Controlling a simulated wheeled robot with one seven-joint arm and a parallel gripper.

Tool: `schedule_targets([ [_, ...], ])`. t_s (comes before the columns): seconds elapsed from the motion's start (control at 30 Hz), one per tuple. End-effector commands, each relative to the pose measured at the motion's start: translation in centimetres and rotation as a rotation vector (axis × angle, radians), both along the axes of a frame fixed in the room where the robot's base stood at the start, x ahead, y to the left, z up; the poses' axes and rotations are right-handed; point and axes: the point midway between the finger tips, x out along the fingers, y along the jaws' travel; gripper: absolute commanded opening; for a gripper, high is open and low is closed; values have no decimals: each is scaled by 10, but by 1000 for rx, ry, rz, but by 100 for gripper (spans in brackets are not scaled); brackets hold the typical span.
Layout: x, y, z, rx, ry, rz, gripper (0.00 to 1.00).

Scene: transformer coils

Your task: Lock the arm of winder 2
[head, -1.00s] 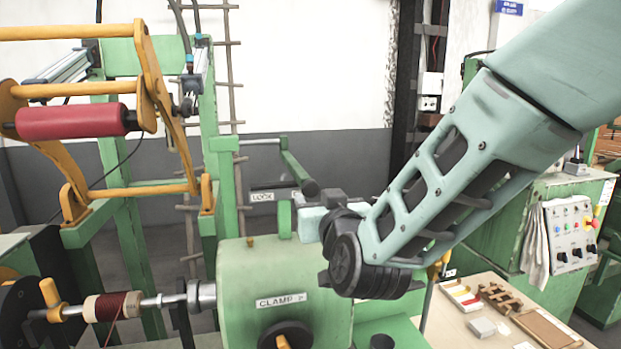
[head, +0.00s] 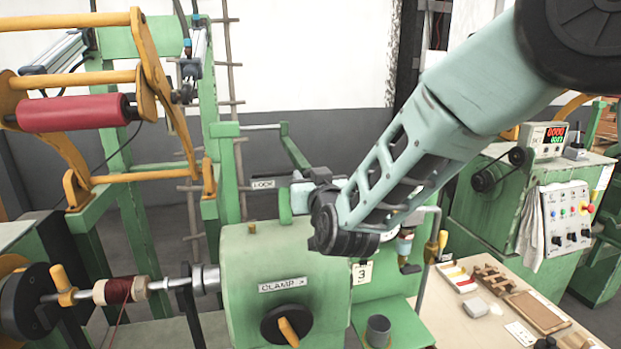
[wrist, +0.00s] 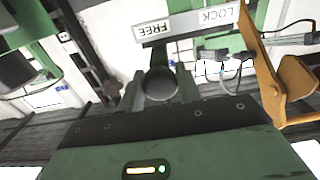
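The winder's arm is a green lever (head: 293,152) on a green post behind the clamp housing. Its lower end is hidden behind my gripper (head: 300,195) in the head view. In the wrist view its round grey knob (wrist: 160,84) lies between the two fingers of my gripper (wrist: 162,88), close to both; I see no clear grip on it. The sign, upside down in the wrist view, reads FREE (wrist: 152,29) and LOCK (wrist: 214,16). The lever is by the FREE side. The LOCK label (head: 263,184) is left of my gripper in the head view.
The green clamp housing (head: 275,255) stands just below my gripper. A yellow frame with a red roller (head: 72,113) is at left, above a wire spool (head: 119,290).

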Motion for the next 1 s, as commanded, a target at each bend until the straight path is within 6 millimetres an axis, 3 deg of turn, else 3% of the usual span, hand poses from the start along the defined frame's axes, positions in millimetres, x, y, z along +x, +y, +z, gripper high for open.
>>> schedule_targets([
  [0.17, -3, 11, -3, 1, -1, 2, 0],
  [0.4, -20, 70, -3, 3, -2, 7, 0],
  [0.53, -27, 92, -1, 1, -1, 5, 0],
  [0.93, -31, 103, 1, 0, 1, 6, 0],
  [0.97, -31, 103, 1, 0, 0, 7, 40],
  [1.0, -31, 103, 1, 0, 0, 7, 51],
])
